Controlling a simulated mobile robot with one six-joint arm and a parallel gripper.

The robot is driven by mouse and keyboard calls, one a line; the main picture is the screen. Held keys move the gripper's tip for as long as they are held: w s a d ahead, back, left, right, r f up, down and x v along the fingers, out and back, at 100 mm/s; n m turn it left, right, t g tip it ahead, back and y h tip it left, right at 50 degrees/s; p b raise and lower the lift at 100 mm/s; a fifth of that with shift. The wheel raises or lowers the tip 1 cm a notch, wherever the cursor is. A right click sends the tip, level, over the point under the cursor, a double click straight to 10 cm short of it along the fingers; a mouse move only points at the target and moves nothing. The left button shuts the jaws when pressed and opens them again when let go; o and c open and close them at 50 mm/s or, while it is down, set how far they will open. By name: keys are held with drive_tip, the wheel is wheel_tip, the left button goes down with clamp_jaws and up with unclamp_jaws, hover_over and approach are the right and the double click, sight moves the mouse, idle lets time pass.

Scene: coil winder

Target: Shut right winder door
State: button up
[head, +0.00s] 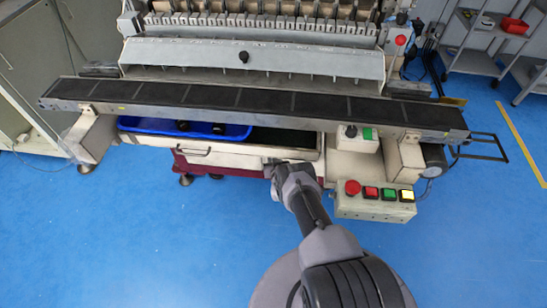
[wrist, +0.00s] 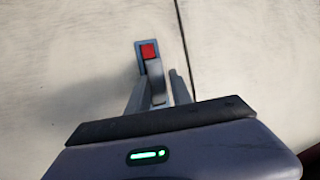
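The front of the winder (head: 225,157) below the belt is pale, and my gripper (head: 275,166) is at its right part in the head view. In the wrist view two pale panels meet at a thin dark seam. A grey latch handle with a red button (wrist: 149,51) is on the left panel (wrist: 65,60), just left of the seam. The right panel (wrist: 250,60) is plain. My gripper (wrist: 158,92) has its fingers apart, one on each side of the handle's lower end. Contact cannot be made out. Which panel is the right winder door is not clear.
A long dark belt (head: 240,98) runs above my gripper. A blue tray (head: 160,125) lies beneath it. A control box (head: 345,205) with a red knob and lit buttons sticks out just right of my arm. The blue floor in front is clear.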

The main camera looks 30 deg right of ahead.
drive_tip(key=shift+w+d+r, duration=0.35)
drive_tip(key=shift+r, duration=0.25)
drive_tip(key=shift+s+a+p, duration=0.1)
drive_tip(key=shift+s+p, duration=0.1)
drive_tip(key=shift+p, duration=0.3)
drive_tip(key=f+p+v, duration=0.1)
drive_tip(key=p+v, duration=0.9)
drive_tip(key=v, duration=0.7)
drive_tip(key=shift+s+a+p, duration=0.3)
drive_tip(key=shift+s+p, duration=0.05)
drive_tip(key=shift+p, duration=0.05)
